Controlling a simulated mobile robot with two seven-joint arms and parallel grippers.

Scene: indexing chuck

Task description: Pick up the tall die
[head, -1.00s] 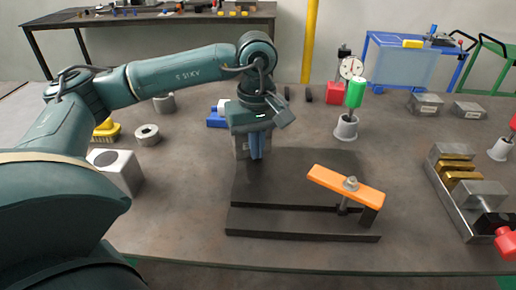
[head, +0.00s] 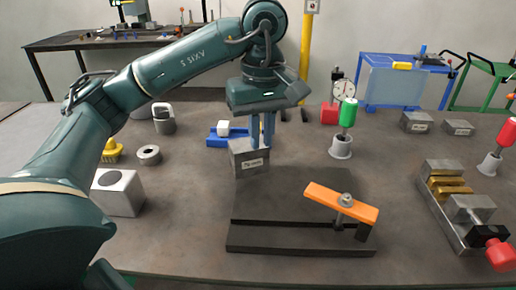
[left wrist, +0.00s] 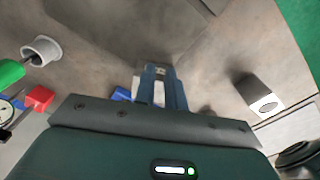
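A grey steel block with a small pale label (head: 249,160) stands upright at the back left edge of the dark base plate (head: 290,190); it looks like the tall die, though the label is too small to read surely. My left gripper (head: 262,140) is over the block's top, its blue fingers pointing down. In the left wrist view the fingers (left wrist: 160,85) stand apart with a gap between them, and the block's end shows small near the tips. Whether the tips touch the block I cannot tell. My right gripper is not in view.
An orange clamp bar (head: 342,203) is bolted across the plate. A grey cube (head: 118,191) is at left, a green-handled tool in a cup (head: 341,147) at right, and a vise (head: 465,205) far right.

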